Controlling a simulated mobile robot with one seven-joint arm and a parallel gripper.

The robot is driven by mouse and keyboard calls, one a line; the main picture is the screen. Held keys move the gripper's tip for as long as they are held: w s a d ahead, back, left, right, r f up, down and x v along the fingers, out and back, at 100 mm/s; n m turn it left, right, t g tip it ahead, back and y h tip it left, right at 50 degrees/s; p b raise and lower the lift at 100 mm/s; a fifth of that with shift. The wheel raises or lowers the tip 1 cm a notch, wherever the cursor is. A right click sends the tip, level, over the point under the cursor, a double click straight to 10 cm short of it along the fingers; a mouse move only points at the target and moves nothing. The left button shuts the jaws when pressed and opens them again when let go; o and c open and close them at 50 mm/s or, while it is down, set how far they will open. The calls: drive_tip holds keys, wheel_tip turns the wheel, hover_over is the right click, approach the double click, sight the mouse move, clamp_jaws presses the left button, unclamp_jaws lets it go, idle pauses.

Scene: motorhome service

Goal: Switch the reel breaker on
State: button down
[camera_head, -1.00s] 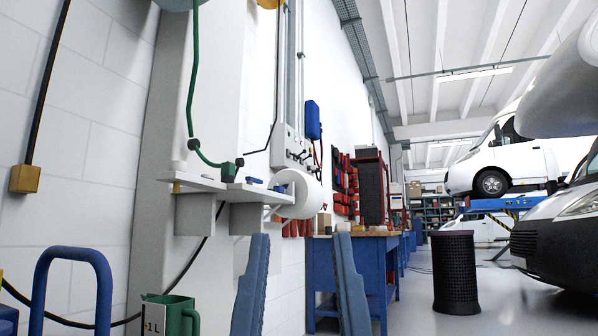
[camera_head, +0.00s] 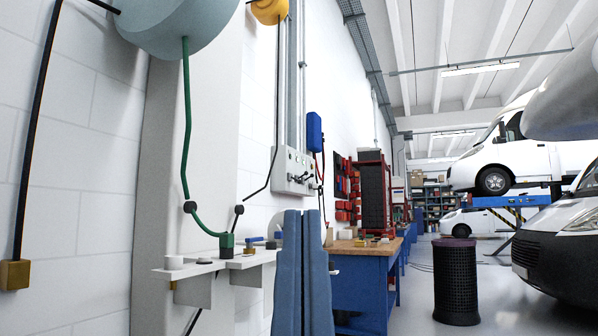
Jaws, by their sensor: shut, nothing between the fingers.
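A light grey control panel (camera_head: 291,170) is fixed to the white wall, with small round buttons, dark levers and cables on its front. I cannot tell which of its small parts is the reel breaker, or its position. My gripper (camera_head: 303,213) shows as two blue-grey fingers standing side by side, tips up, closed together with nothing held. In the picture its tips lie just below the panel, apart from it. A pale blue-grey reel (camera_head: 172,22) hangs at the top left with a green hose, and a yellow reel (camera_head: 270,10) is beyond it.
A grey wall shelf (camera_head: 200,268) with small items and the green hose end juts out left of my gripper. A blue workbench (camera_head: 362,290) stands behind to the right. A black bin (camera_head: 457,282) and a white motorhome (camera_head: 560,255) are further right, with open floor between.

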wheel_tip(320, 180, up, 42)
drive_tip(key=p, duration=3.9)
